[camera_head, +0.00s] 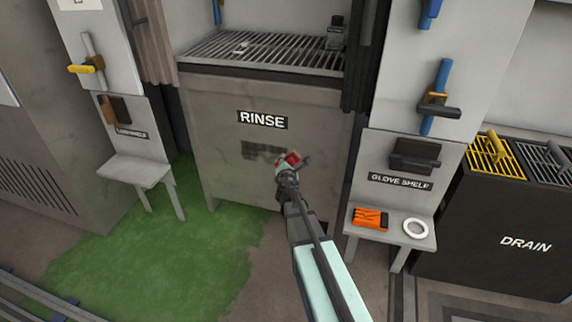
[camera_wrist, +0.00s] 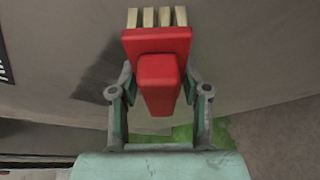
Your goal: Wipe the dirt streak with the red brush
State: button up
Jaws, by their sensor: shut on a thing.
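My gripper (camera_head: 289,173) is in front of the lower panel of the rinse station (camera_head: 232,185), and it also shows in the wrist view (camera_wrist: 158,100). It is shut on the red brush (camera_wrist: 157,50), whose pale bristles point away from the gripper. The brush shows as a small red patch (camera_head: 291,158) in the head view. The dark dirt streak (camera_head: 258,151) is on the panel under the RINSE label, just left of the brush. In the wrist view the streak (camera_wrist: 103,78) lies left of the brush. I cannot tell whether the bristles touch the panel.
A glove shelf (camera_head: 384,236) with orange gloves (camera_head: 369,218) and a white ring (camera_head: 415,228) stands at the right. A small empty shelf (camera_head: 134,170) stands at the left. The drain unit (camera_head: 500,225) is far right. Green floor (camera_head: 170,250) lies in front of the station.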

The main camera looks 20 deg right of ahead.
aim_at(278, 165)
jog(key=shift+w+a+b, duration=0.2)
jog(key=shift+w+a, duration=0.3)
jog(key=shift+a, duration=0.25)
jog(key=shift+w+a+b, duration=0.15)
jog(key=shift+w+a, duration=0.35)
jog(key=shift+a, duration=0.25)
jog(key=shift+w+a+b, duration=0.35)
jog(key=shift+w+a, duration=1.75)
jog(key=shift+a, duration=0.25)
jog(key=shift+w+a, duration=0.6)
jog(key=shift+a, duration=0.3)
jog(key=shift+w+a, duration=0.55)
jog(key=shift+a, duration=0.3)
jog(key=shift+w+a+b, duration=0.35)
jog(key=shift+w+a, duration=1.2)
jog(key=shift+a, duration=0.15)
jog(key=shift+w+a, duration=0.55)
jog(key=shift+a, duration=0.25)
jog(key=shift+a+r, duration=0.1)
jog(key=shift+r+p, duration=0.85)
jog(key=shift+r, duration=0.05)
jog(key=shift+s+d, duration=0.7)
jog(key=shift+d, duration=0.3)
jog(key=shift+s+d, duration=0.75)
jog(key=shift+d, duration=0.25)
jog(key=shift+s+d, duration=0.7)
jog(key=shift+d, duration=0.3)
jog(key=shift+s+d+p, duration=0.4)
jog(key=shift+s+d, duration=1.8)
jog(key=shift+d, duration=0.3)
